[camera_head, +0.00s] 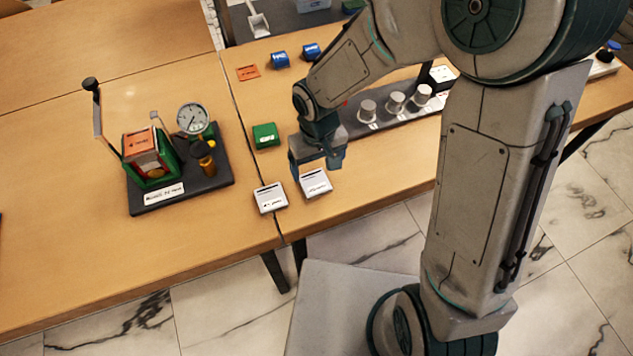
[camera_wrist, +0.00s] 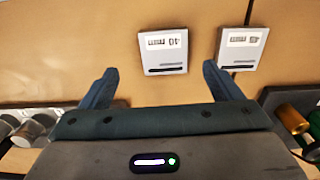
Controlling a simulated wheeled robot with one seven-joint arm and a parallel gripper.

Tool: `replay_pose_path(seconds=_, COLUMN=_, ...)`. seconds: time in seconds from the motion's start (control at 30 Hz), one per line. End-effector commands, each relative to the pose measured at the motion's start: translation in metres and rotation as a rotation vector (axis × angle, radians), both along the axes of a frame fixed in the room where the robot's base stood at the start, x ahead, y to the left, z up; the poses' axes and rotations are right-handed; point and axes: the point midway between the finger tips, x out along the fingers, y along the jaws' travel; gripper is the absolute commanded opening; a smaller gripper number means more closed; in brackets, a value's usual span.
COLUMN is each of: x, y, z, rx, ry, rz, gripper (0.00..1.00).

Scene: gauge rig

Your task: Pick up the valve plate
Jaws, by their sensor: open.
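I cannot read which piece is named the valve plate. Two white labelled plates lie near the table's front edge: a left one (camera_head: 270,198) and a right one (camera_head: 316,185). An orange plate (camera_head: 248,72) lies flat farther back, and another orange piece (camera_head: 140,142) sits on the gauge rig (camera_head: 205,185). My gripper (camera_head: 317,166) is open and empty above the right white plate, partly covering it in the head view. In the wrist view that plate (camera_wrist: 163,62) lies between and beyond my fingertips, and the other white plate (camera_wrist: 243,48) is to the right.
A green block (camera_head: 265,135) lies left of my gripper; two blue blocks (camera_head: 280,59) (camera_head: 311,51) are farther back. A dark base (camera_head: 380,128) with several silver knobs stands to the right. The gauge (camera_head: 192,118) and a lever (camera_head: 92,100) rise from the rig. A table seam runs nearby.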

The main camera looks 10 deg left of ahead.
Motion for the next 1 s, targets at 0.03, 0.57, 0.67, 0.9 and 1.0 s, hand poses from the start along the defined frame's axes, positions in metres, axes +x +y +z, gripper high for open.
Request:
replay_pose_path(seconds=0.03, x=-0.001, y=0.000, z=-0.006, rx=0.000, ry=0.002, rz=0.001, gripper=0.85)
replay_pose_path(seconds=0.57, x=0.001, y=0.007, z=-0.057, rx=-0.001, ry=0.002, rz=0.001, gripper=0.85)
replay_pose_path(seconds=0.67, x=0.002, y=0.007, z=-0.062, rx=0.000, ry=0.000, rz=0.000, gripper=0.85)
replay_pose_path(seconds=0.9, x=0.002, y=0.007, z=-0.062, rx=0.000, ry=0.000, rz=-0.001, gripper=0.80)
replay_pose_path(seconds=1.0, x=0.002, y=0.007, z=-0.062, rx=0.000, ry=0.000, rz=-0.001, gripper=0.52)
